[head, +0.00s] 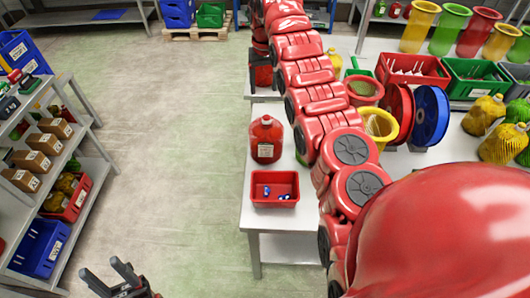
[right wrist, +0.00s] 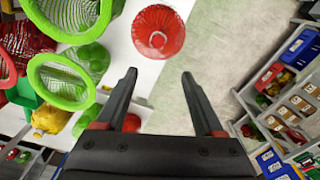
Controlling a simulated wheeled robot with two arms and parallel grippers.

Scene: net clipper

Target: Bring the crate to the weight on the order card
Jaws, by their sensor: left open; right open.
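A small red crate (head: 275,202) sits on the near end of the grey table, with a few small blue-and-white pieces in it. My left gripper (head: 122,272) is open and empty at the lower left, over the floor and well apart from the crate. My right arm reaches away over the table. Its gripper (head: 262,68) is at the far top, partly hidden by the arm. In the right wrist view the right gripper (right wrist: 158,85) is open with nothing between its fingers. I cannot make out an order card or weight reading.
A red jug (head: 266,140) stands just behind the crate. Net rolls, a blue reel (head: 430,115) and red and green crates fill the table's right. A shelf (head: 88,160) with cartons stands at left. The floor (head: 180,130) between is clear.

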